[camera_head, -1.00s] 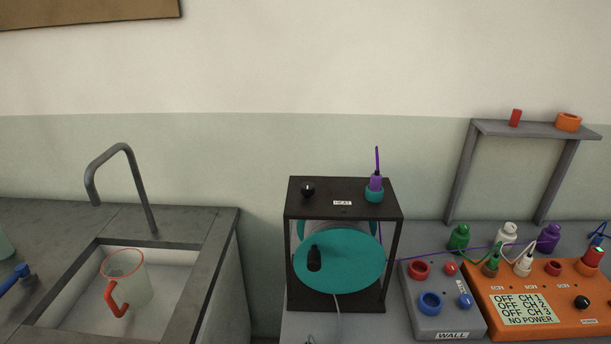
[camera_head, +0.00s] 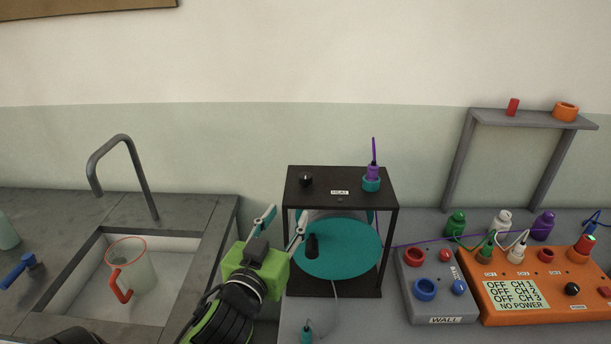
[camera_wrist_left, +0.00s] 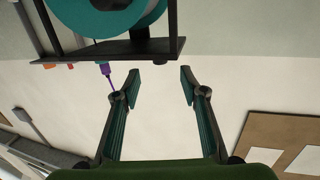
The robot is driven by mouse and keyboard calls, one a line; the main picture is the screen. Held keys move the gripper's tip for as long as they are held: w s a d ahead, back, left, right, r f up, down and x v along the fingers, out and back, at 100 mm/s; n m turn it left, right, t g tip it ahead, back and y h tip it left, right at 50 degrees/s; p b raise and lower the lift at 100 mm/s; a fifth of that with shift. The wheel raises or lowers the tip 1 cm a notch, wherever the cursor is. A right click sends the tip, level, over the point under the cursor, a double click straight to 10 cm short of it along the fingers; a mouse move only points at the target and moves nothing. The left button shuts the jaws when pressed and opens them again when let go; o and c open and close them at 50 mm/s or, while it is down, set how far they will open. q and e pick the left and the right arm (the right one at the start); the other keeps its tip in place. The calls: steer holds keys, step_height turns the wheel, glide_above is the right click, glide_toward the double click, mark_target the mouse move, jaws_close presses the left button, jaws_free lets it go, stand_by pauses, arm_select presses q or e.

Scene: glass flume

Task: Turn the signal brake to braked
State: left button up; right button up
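A black open frame (camera_head: 391,240) stands on the grey bench and holds a drum with a large teal disc (camera_head: 350,250) in front. A black handle (camera_head: 312,246) sticks out from the disc's left part. On the frame's top are a black round knob (camera_head: 306,180), a small label and a purple plug (camera_head: 372,172) in a teal socket. No part is legibly marked as the signal brake. My left gripper (camera_head: 281,228) is open and empty at the frame's front left, one finger close to the handle; contact cannot be told. The left wrist view shows its spread fingers (camera_wrist_left: 160,84).
A sink (camera_head: 170,300) with a red-rimmed jug (camera_head: 134,270) lies to the left, beside a tall tap (camera_head: 135,160). A grey wall box (camera_head: 437,305) and an orange control box (camera_head: 545,290) with plugs and cables stand right. A teal plug (camera_head: 307,333) lies at the front.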

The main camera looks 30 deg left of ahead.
mark_target(304, 179)
arm_select(q)
steer(key=shift+t, duration=0.4)
steer(key=p+x, duration=0.1)
steer(key=x, duration=0.3)
steer(key=r+p+x, duration=0.1)
steer(key=x, duration=0.3)
steer(key=p+x, duration=0.1)
steer(key=x, duration=0.4)
steer(key=shift+r, duration=0.35)
steer(key=shift+w+a+f, duration=0.1)
steer(key=shift+w+a, duration=0.1)
steer(key=shift+w, duration=0.35)
steer(key=shift+c, duration=0.3)
jaws_close()
